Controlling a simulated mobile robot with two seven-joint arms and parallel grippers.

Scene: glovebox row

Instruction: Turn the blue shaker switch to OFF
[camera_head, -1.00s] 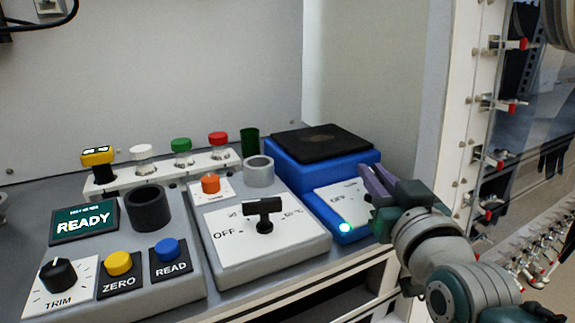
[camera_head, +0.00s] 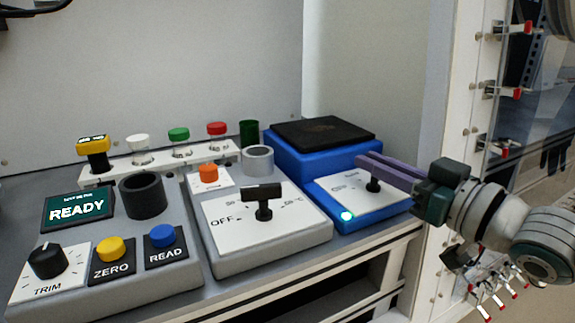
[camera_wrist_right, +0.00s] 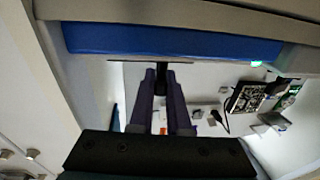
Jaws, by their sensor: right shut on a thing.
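The blue shaker (camera_head: 384,150) stands at the back right of the bench, with a black top plate and a white front panel (camera_head: 345,196). A cyan light (camera_head: 347,216) glows at the panel's front left corner. The small black switch (camera_head: 373,186) is on the right part of the panel. My right gripper (camera_head: 372,166) reaches in from the right, its purple fingers shut on the top of the switch. In the right wrist view the black switch (camera_wrist_right: 161,80) shows between the fingertips. The panel's lettering is too small to read. My left gripper is not in view.
A grey unit with a black T-handle (camera_head: 263,198) marked OFF sits left of the shaker. Further left are a READY display (camera_head: 78,208), the yellow ZERO and blue READ buttons, and a TRIM knob (camera_head: 47,261). A rack with capped vials (camera_head: 178,145) stands behind.

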